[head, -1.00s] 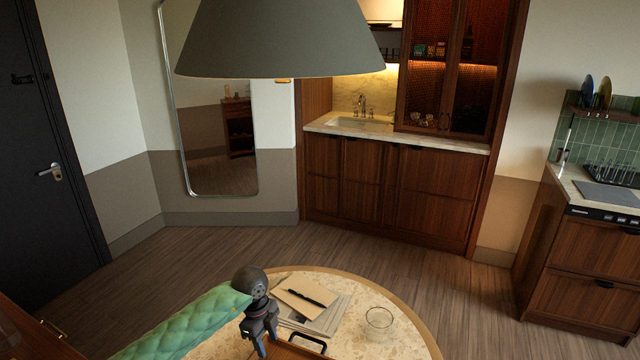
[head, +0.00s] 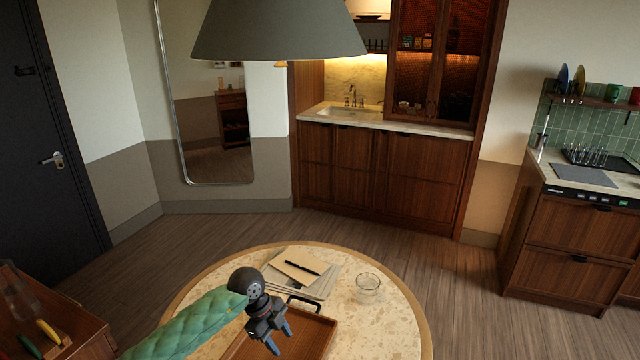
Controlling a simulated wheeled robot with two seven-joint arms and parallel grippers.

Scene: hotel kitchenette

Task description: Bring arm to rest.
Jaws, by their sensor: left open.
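My left arm, in a green quilted sleeve, comes in from the lower left in the head view. My left gripper (head: 269,337) is open and empty, with its dark blue-tipped fingers pointing down. It shows in front of a brown wooden tray (head: 312,335) on the round table (head: 395,318). I cannot tell how high it is above the tray. My right gripper is not in view.
Papers and a notebook with a black pen (head: 300,267) lie on the table behind the tray. A clear glass (head: 368,288) stands right of them. A lamp shade (head: 280,30) hangs above. A wooden cabinet (head: 50,318) is at the lower left. Floor beyond the table is clear.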

